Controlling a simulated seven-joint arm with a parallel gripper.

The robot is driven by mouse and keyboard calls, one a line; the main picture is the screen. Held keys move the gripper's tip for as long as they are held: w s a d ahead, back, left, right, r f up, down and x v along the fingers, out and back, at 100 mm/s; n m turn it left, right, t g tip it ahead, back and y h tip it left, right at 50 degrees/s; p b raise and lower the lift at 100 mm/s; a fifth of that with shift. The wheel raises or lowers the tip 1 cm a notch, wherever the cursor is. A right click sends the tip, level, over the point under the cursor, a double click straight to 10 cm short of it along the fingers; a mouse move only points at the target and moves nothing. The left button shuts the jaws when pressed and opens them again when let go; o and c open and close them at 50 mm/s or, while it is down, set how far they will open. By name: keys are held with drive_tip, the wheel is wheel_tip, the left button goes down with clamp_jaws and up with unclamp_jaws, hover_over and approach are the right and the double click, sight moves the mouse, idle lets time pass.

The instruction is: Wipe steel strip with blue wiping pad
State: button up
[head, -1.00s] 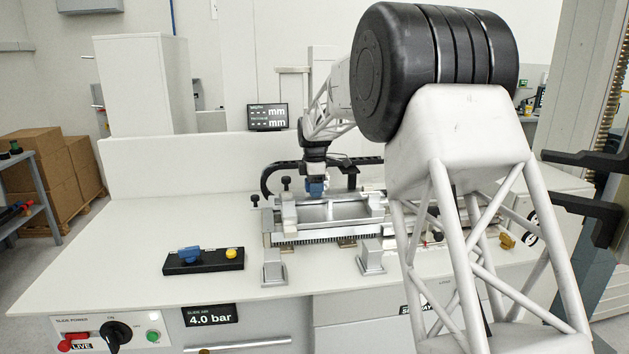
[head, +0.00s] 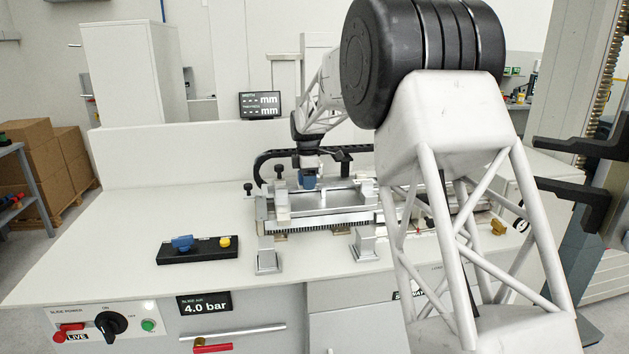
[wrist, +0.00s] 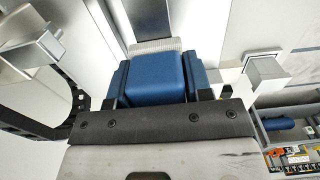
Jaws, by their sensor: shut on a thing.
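My gripper (wrist: 156,88) is shut on a blue wiping pad (wrist: 155,75), which has a pale, ribbed edge at its far side. In the head view, the pad shows as a small blue block (head: 308,183) below the wrist, over the left part of a metal slide fixture (head: 325,219). I cannot tell whether the pad touches anything beneath it. I cannot pick out the steel strip for certain among the bright metal parts of the fixture. My own arm hides the fixture's right part in the head view.
A black block with a blue knob (head: 182,243) and a yellow knob (head: 224,241) sits on the bench's left side. A black cable chain (head: 268,163) curves behind the fixture. A small display (head: 260,105) stands at the back. The bench's left surface (head: 120,215) is mostly clear.

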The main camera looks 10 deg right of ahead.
drive_tip(key=shift+r, duration=4.15)
